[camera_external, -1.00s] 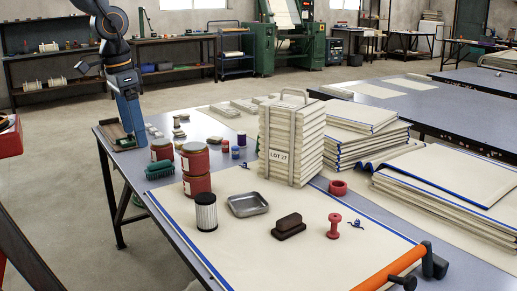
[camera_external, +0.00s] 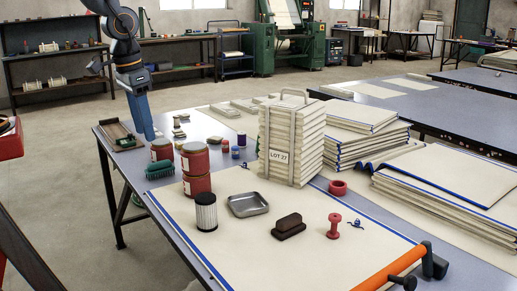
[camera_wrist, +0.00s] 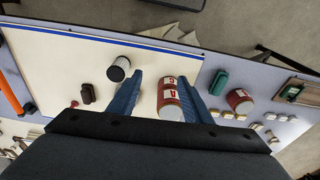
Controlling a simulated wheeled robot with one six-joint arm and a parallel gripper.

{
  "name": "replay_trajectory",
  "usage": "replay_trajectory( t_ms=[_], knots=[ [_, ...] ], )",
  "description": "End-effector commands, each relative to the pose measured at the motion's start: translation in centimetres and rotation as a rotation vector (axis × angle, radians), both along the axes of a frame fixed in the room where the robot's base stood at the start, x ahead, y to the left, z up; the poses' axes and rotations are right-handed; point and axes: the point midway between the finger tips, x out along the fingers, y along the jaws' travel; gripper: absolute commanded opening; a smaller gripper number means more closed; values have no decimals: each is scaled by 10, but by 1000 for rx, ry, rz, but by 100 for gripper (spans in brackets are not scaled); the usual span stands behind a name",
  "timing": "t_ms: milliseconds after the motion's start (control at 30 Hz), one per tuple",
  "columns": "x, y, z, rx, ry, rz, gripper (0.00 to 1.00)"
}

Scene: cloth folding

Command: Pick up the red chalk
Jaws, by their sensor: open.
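I cannot pick out the red chalk for sure in either view. My gripper (camera_external: 150,138) hangs over the back-left part of the table, fingers pointing down, behind a red jar (camera_external: 161,150). In the wrist view my gripper (camera_wrist: 161,80) has its two blue fingers apart, with nothing held between them. A red-labelled jar (camera_wrist: 168,97) shows below, between the fingers in the picture. Another red jar (camera_wrist: 239,100) shows to the right of the fingers. Small blue and red pieces (camera_external: 235,152) stand behind the stacked red jars (camera_external: 195,158).
A wooden tray (camera_external: 118,134) lies at the table's left corner, with a green brush (camera_external: 159,169) nearer. Several pale blocks (camera_wrist: 270,116) lie right of the fingers in the wrist view. A tall strapped cloth stack (camera_external: 291,140) stands mid-table.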

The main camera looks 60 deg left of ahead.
Motion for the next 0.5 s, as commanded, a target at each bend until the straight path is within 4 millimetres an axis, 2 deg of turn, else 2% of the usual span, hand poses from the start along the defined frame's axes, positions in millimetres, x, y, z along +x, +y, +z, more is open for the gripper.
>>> replay_trajectory(
  t_ms=[133, 267, 300, 367, 500],
  knots=[
    [80, 29, -20, 13, -28, 112, 45],
    [157, 68, -41, 29, -64, 236, 45],
    [179, 81, -48, 34, -76, 273, 45],
    [211, 102, -60, 41, -92, 332, 45],
    [279, 156, -92, 59, -137, 466, 45]
  ],
)
